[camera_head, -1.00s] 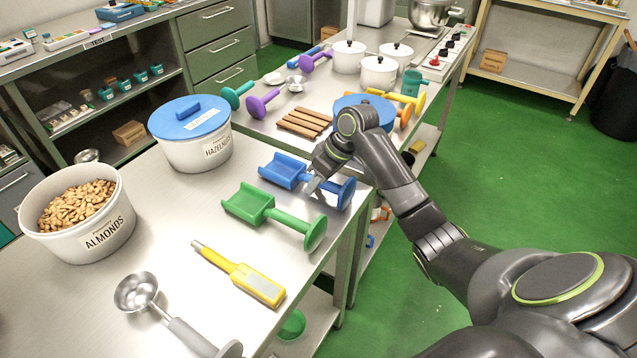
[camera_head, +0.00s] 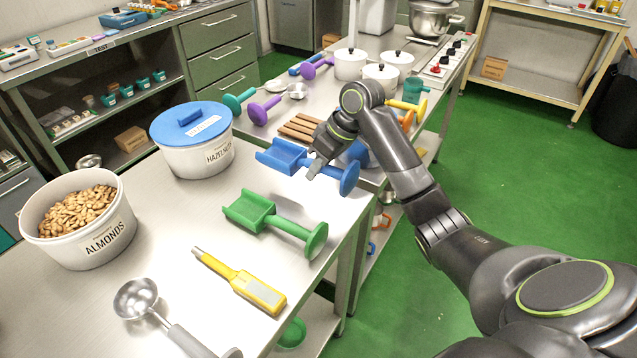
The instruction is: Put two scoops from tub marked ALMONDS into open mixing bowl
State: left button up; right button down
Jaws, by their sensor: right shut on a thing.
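The tub marked ALMONDS (camera_head: 112,238) stands open at the left of the near table, filled with brown nuts (camera_head: 78,210). My right gripper (camera_head: 313,172) is shut on the handle of the blue scoop (camera_head: 283,155), between its square cup and its round end disc. The scoop appears just above the table, cup pointing left. A blue rounded thing (camera_head: 359,153) shows behind my right gripper, mostly hidden by my arm; I cannot tell whether it is the mixing bowl. A steel bowl with a handle (camera_head: 433,18) stands at the far back. My left gripper is not in view.
The blue-lidded HAZELNUTS tub (camera_head: 196,158) stands behind the ALMONDS tub. A green scoop (camera_head: 275,223), a yellow-handled tool (camera_head: 245,283) and a steel ladle (camera_head: 140,298) lie on the near table. White lidded pots (camera_head: 381,78) stand farther back. Bare table lies between the ALMONDS tub and the scoops.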

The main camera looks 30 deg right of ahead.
notch_tip(320, 180, up, 4)
jog(key=shift+p, duration=0.3)
notch_tip(320, 180, up, 3)
jog(key=p, duration=0.3)
jog(key=r+p, duration=0.1)
jog(key=p, duration=0.1)
jog(key=shift+r+p, duration=0.3)
